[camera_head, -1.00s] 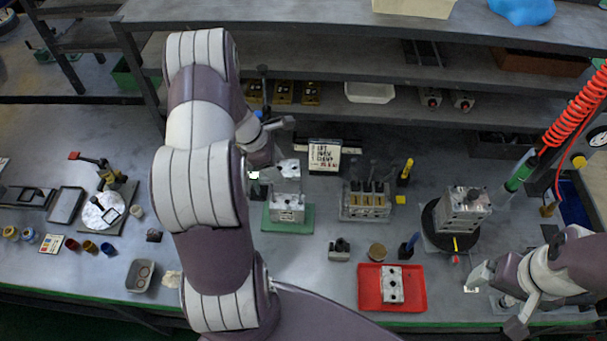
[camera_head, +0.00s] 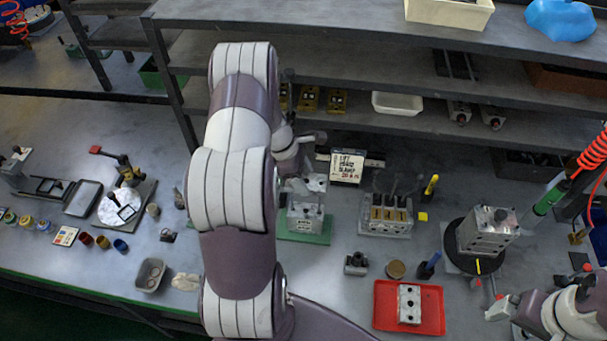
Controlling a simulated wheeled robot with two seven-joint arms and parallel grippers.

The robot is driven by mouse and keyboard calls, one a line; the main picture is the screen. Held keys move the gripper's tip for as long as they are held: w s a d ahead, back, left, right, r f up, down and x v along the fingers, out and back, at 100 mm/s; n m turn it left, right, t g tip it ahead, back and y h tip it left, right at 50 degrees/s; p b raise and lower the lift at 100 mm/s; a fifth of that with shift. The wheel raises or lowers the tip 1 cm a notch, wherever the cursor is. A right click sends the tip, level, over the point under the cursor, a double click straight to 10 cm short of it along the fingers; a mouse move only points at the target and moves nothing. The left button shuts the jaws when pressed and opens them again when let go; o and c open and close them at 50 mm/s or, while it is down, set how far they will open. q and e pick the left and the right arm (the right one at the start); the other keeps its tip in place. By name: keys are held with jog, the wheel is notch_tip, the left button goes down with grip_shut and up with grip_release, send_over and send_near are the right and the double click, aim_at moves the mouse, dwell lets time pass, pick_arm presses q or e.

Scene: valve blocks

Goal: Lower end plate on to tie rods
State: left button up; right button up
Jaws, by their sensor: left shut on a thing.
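The valve block stack (camera_head: 305,217) is a grey metal body standing on a green mat (camera_head: 319,238) just right of my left arm. The silver end plate (camera_head: 315,183) is right above it, roughly level, with a narrow gap between them as far as I can see. My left gripper (camera_head: 296,183) is shut on the end plate at its left side, and my own arm hides much of the grip. The tie rods are too small and too covered to make out. My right gripper (camera_head: 499,307) is at the lower right, away from the stack; its jaws are unclear.
A red tray (camera_head: 432,310) with a metal block lies in front, and another valve block (camera_head: 488,232) stands on a black round base. Shelves (camera_head: 350,60) run behind.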

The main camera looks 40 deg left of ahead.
pick_arm(q)
jog(key=shift+f+b, duration=0.35)
jog(key=shift+f, duration=0.45)
jog(key=shift+a, duration=0.1)
pick_arm(e)
jog(key=shift+a+f, duration=0.1)
jog(key=shift+f, duration=0.5)
pick_arm(q)
jog(key=shift+p, duration=0.3)
pick_arm(e)
jog(key=shift+r, duration=0.25)
pick_arm(q)
jog(key=shift+f+b, duration=3.55)
jog(key=shift+f, duration=1.05)
pick_arm(e)
notch_tip(320, 180, down, 7)
pick_arm(q)
jog(key=o, duration=1.5)
jog(key=shift+c, duration=0.2)
jog(key=b+v, duration=0.2)
jog(key=v, duration=1)
jog(key=shift+r, duration=0.35)
pick_arm(e)
notch_tip(320, 180, down, 2)
jog(key=shift+f, duration=0.1)
